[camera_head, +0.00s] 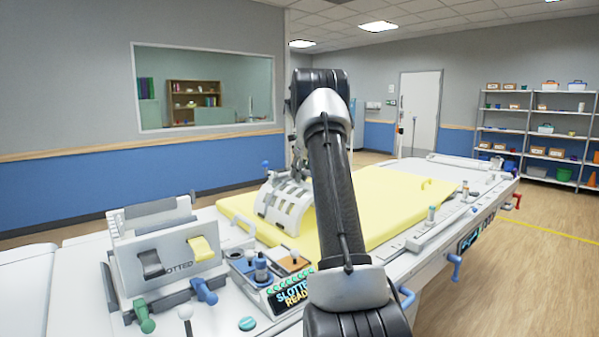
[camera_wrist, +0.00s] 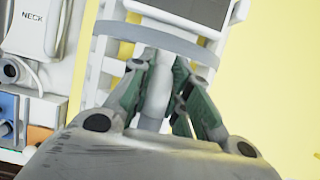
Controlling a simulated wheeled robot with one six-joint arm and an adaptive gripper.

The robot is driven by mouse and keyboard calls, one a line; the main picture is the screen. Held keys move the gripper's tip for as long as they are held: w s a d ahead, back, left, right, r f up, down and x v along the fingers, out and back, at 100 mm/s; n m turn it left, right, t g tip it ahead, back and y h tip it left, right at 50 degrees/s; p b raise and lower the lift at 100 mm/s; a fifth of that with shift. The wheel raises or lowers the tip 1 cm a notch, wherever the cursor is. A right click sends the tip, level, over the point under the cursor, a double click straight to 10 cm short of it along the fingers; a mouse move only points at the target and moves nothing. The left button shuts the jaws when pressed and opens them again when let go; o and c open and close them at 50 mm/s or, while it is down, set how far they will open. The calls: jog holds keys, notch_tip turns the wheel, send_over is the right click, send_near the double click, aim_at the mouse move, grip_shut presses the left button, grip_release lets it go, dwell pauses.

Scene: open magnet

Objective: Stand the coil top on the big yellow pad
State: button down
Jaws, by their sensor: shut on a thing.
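The coil top is a white, curved, slotted shell (camera_head: 284,205) at the left part of the big yellow pad (camera_head: 385,205). It stands with its open frame facing forward, on or just above the pad; I cannot tell whether it touches. My gripper is mostly hidden behind my arm in the head view. In the wrist view my gripper (camera_wrist: 160,85) is shut on a pale bar of the coil top (camera_wrist: 112,42). The pad (camera_wrist: 270,75) shows yellow to the right and beneath it.
A slotted holder (camera_head: 170,250) with a black and a yellow tab stands at the front left. A small control panel (camera_head: 270,265) with knobs sits beside it. A rail with fittings (camera_head: 440,225) runs along the right edge. The pad's right part is clear.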

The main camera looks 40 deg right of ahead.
jog(key=c, duration=1.3)
grip_release()
jog(key=shift+f, duration=0.1)
jog(key=shift+c, duration=0.2)
jog(key=v, duration=1.2)
jog(key=shift+a, duration=0.25)
jog(key=s+a+r+n, duration=0.2)
jog(key=s+a+n, duration=0.5)
jog(key=a, duration=0.4)
jog(key=s+a+r+n, duration=0.2)
jog(key=s+a+n, duration=0.4)
jog(key=a+n, duration=0.35)
jog(key=s+a+f+n, duration=0.6)
jog(key=s+n, duration=0.3)
jog(key=s, duration=0.2)
jog(key=s+a+f+n, duration=0.7)
jog(key=s+n, duration=0.3)
jog(key=s, duration=0.1)
jog(key=shift+s, duration=0.2)
